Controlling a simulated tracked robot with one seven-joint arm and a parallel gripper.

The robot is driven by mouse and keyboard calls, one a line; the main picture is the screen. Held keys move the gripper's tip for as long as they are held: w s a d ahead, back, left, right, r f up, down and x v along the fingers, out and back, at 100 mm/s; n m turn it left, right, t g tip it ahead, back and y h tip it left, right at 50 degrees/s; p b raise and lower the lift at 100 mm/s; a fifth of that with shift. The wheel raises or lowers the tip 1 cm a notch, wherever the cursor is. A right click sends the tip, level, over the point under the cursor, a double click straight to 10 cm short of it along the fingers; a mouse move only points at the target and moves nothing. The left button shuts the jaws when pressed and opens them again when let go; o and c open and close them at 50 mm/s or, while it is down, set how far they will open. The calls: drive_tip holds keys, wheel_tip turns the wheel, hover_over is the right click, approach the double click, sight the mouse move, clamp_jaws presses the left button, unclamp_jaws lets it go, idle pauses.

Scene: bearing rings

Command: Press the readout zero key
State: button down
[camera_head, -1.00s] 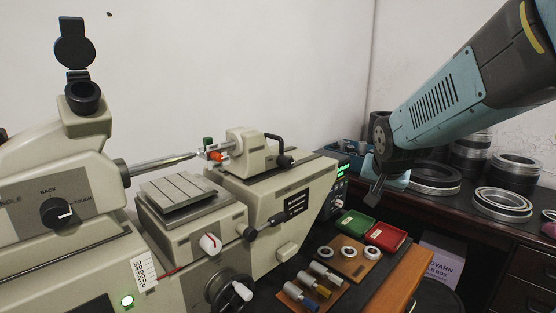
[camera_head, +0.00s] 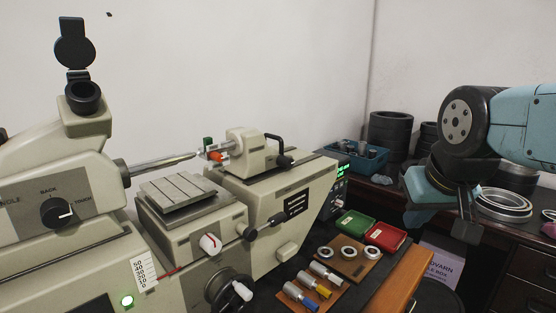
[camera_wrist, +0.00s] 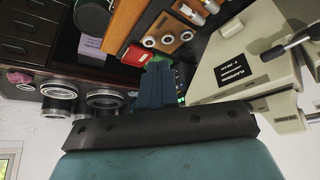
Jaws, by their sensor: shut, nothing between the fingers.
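The readout (camera_head: 341,184) is a small dark box with green digits at the right end of the beige measuring machine (camera_head: 290,205). Its keys are too small to tell apart, so I cannot pick out the zero key. In the wrist view my gripper (camera_wrist: 157,68) shows as two blue-grey fingers side by side.
A green tray (camera_head: 355,223) and a red tray (camera_head: 386,236) lie in front of the readout. A wooden board (camera_head: 347,257) with rings is nearer. A blue crate (camera_head: 352,158) and dark rings (camera_head: 391,132) stand behind. A bright ring (camera_head: 503,203) is near my gripper.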

drive_tip(key=w+a+f+m+g+y, duration=0.25)
drive_tip(key=w+f+m+y, duration=0.3)
drive_tip(key=w, duration=0.35)
drive_tip(key=w+a+f+m+g+y, duration=0.1)
drive_tip(key=w+a+f+m+y, duration=0.3)
drive_tip(key=w+f+m, duration=0.3)
drive_tip(key=w+d+f+m+t+y, duration=0.1)
drive_tip(key=w+d+f+m+t, duration=0.2)
drive_tip(key=w+d+m+t, duration=0.2)
drive_tip(key=w+d+f+m+t+y, duration=0.2)
drive_tip(key=w+d+m+t, duration=0.3)
drive_tip(key=w+d+m, duration=0.4)
drive_tip(key=w+f, duration=0.1)
drive_tip(key=w, duration=0.2)
drive_tip(key=shift+f+t, duration=0.35)
drive_tip(key=shift+m, duration=0.25)
drive_tip(key=x, duration=1.4)
drive_tip(key=shift+r, duration=0.1)
